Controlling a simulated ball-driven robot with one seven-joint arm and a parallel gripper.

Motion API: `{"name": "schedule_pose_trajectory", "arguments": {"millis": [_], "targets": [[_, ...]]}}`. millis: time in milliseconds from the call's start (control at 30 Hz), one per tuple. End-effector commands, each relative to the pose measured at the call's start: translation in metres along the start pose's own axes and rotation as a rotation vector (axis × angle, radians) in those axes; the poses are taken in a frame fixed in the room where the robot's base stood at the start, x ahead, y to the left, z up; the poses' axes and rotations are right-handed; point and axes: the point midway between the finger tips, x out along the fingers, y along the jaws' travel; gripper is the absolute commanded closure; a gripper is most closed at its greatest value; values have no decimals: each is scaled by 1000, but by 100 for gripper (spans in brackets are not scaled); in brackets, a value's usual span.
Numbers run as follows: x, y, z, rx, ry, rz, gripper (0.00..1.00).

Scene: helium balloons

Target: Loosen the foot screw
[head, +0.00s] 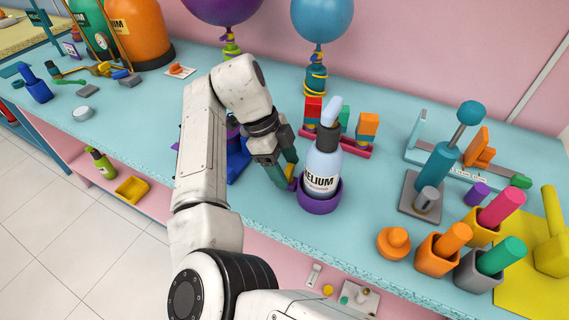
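My gripper (286,178) reaches down to the table just left of a light blue bottle marked HELIUM (322,172). The bottle stands upright in a purple round holder (318,202). A small yellow piece (292,172) shows at my fingertips, but I cannot tell whether the fingers hold it. No part is clearly recognisable as the foot screw. A blue cylinder stand with a ball-topped rod (440,165) stands on a grey plate at the right. A short metallic knob (427,200) sits on that plate, apart from my gripper.
Several coloured handles in square cups (437,255) crowd the front right, beside an orange knob (394,241). A red rack with coloured blocks (338,141) stands behind the bottle. Two balloons (322,18) float at the back. The table's left front is mostly clear.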

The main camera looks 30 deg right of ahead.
Motion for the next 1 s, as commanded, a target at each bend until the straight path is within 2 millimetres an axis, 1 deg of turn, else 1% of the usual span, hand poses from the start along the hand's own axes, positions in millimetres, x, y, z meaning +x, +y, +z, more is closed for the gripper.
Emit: {"name": "schedule_pose_trajectory", "arguments": {"millis": [33, 67, 300, 433, 567, 800, 900, 1000], "targets": [[0, 0, 0, 0, 0, 0, 30], [0, 0, 0, 0, 0, 0, 28], [0, 0, 0, 1, 0, 0, 28], [-9, 0, 0, 1, -1, 0, 28], [-30, -1, 0, 1, -3, -1, 28], [-78, 0, 1, -1, -4, 2, 28], [-92, 0, 0, -1, -3, 1, 28], [-102, 0, 0, 1, -2, 2, 28]]}}
